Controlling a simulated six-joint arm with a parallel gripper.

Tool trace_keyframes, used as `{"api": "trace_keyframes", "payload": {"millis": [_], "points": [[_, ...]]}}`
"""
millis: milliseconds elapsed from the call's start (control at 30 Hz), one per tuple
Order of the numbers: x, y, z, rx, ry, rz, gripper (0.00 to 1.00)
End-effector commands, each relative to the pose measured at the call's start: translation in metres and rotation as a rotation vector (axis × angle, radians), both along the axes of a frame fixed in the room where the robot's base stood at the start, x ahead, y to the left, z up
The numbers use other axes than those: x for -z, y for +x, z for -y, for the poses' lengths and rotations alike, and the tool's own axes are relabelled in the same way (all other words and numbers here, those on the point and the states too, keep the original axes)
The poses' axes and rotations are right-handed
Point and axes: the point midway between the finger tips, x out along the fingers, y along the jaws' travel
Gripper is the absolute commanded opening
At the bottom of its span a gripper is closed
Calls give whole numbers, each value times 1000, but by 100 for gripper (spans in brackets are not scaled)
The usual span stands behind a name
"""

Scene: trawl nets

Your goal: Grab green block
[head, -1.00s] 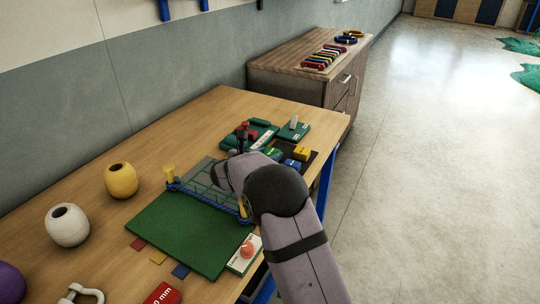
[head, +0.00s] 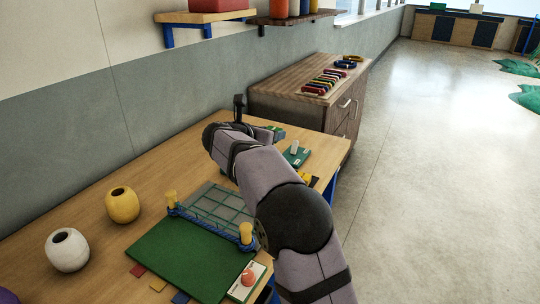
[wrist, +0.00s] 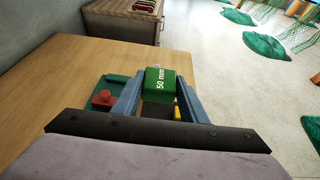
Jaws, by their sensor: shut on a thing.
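The green block (wrist: 166,84), marked "50 mm", is between the two blue-grey fingers of my gripper (wrist: 160,94) in the wrist view. The gripper is shut on it. The block shows above the dark tray and the wooden table, near the table's far end. In the head view my arm reaches over the table's far part, and its forearm and wrist hide most of the gripper. I cannot clearly make out the block there.
A green mat with a net frame on yellow posts (head: 246,234) lies nearer. A yellow jar (head: 122,205) and a white jar (head: 67,250) stand left. A green board with a red piece (wrist: 103,98) is left of the fingers. A wooden cabinet (head: 300,98) stands beyond the table.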

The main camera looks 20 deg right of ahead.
Motion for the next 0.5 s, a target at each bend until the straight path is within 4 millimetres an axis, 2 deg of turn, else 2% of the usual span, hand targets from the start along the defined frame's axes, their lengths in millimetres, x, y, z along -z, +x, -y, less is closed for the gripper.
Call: {"api": "trace_keyframes", "payload": {"millis": [33, 200, 400, 500], "points": [[-18, 0, 0, 1, 2, 6, 16], [-58, 0, 0, 1, 0, 4, 16], [-91, 0, 0, 0, -1, 2, 16], [-100, 0, 0, 1, -1, 0, 16]]}}
